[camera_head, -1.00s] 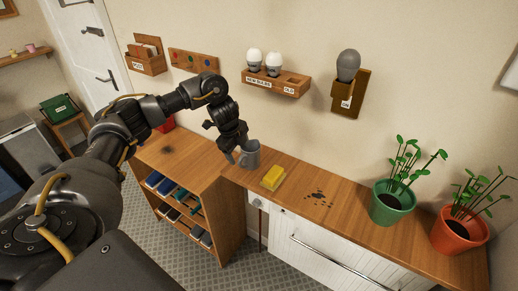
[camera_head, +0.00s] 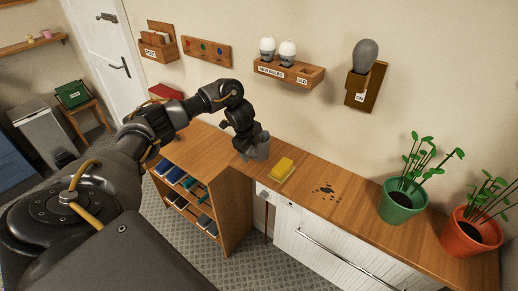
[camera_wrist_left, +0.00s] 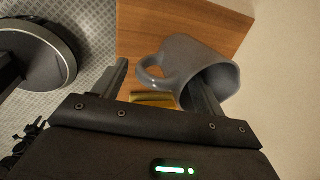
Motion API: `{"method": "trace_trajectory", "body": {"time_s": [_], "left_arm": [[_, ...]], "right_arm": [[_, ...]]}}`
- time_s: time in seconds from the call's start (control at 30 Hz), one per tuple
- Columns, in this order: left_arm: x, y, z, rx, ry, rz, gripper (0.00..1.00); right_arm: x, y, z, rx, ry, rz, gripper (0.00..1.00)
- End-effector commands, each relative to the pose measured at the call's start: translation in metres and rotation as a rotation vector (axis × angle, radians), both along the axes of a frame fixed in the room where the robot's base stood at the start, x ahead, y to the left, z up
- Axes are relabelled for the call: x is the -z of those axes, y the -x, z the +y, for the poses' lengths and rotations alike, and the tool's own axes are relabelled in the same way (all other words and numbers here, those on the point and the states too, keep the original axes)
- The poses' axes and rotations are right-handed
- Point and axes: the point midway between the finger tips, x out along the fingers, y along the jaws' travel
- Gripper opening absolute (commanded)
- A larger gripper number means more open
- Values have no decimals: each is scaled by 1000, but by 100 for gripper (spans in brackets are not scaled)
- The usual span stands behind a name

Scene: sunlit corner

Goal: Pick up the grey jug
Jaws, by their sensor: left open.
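The grey jug (camera_head: 263,149) stands on the wooden counter near its left end, partly hidden behind my left gripper (camera_head: 248,148). In the left wrist view the jug (camera_wrist_left: 186,50) shows its handle, curved between the two fingers of my left gripper (camera_wrist_left: 161,72). One finger is left of the handle. The other overlaps the jug's open mouth and seems to reach into it. The fingers are apart, and I cannot tell if either touches the jug. My right gripper is not in view.
A yellow sponge (camera_head: 281,169) lies close to the right of the jug. A dark stain (camera_head: 327,190) marks the counter, with a green pot (camera_head: 400,204) and an orange pot (camera_head: 470,233) further right. A wooden shelf unit (camera_head: 236,195) stands at the left.

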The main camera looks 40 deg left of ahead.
Motion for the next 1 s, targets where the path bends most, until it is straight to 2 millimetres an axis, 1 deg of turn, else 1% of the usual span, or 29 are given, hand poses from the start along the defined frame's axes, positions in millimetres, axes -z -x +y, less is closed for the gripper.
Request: {"method": "trace_trajectory", "body": {"time_s": [0.03, 0.1, 0.23, 0.33, 0.53, 0.57, 1.0], "left_arm": [[5, 1, 1, -3, 0, 7, 71], [16, 1, 2, -3, 0, 6, 71], [33, -5, 2, -3, 1, 3, 71], [38, -7, 2, 0, 0, 1, 71], [39, -7, 2, 0, 0, 0, 71], [39, -7, 2, 0, 0, 0, 68], [39, -7, 2, -1, 0, 0, 11]], "right_arm": [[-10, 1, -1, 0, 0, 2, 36], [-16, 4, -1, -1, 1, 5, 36], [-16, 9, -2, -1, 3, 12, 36], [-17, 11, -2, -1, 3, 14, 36], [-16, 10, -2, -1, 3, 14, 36], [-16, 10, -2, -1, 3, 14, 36], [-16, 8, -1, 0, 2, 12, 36]]}}
